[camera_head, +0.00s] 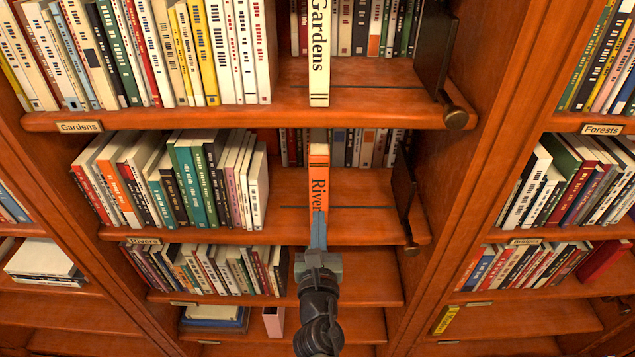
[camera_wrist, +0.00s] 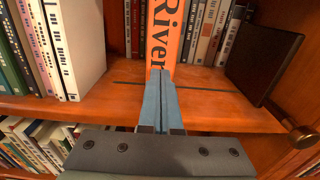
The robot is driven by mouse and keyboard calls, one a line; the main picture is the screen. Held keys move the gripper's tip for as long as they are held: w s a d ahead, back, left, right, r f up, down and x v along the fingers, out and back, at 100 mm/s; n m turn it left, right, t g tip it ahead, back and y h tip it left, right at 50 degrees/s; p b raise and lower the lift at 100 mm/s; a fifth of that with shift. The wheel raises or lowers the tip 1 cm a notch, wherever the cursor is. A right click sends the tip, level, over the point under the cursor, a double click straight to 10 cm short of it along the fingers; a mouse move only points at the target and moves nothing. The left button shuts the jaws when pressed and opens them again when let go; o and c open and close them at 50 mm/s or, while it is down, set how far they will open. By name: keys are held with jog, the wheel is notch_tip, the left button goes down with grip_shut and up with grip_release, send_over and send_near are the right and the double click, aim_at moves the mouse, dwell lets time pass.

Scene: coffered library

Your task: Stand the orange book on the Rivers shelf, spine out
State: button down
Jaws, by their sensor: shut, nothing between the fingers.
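The orange book (camera_head: 319,176) stands upright in the gap on the Rivers shelf (camera_head: 280,217), its spine with black lettering facing out. It also shows in the wrist view (camera_wrist: 181,32), where its top is cut off. My gripper (camera_head: 318,215) is shut and empty, its blue fingers pointing at the low part of the spine. In the wrist view the fingertips (camera_wrist: 160,76) overlap the bottom of the spine; I cannot tell whether they touch it. The Rivers label (camera_head: 145,240) is on the shelf's front edge at the left.
A row of books (camera_head: 190,180) fills the shelf's left side. A dark bookend (camera_head: 404,195) with a round knob stands at the right, with bare shelf between it and the orange book. A white Gardens book (camera_head: 318,60) stands on the shelf above.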

jog(key=shift+w, duration=0.45)
jog(key=shift+s, duration=0.1)
jog(key=shift+s, duration=2.95)
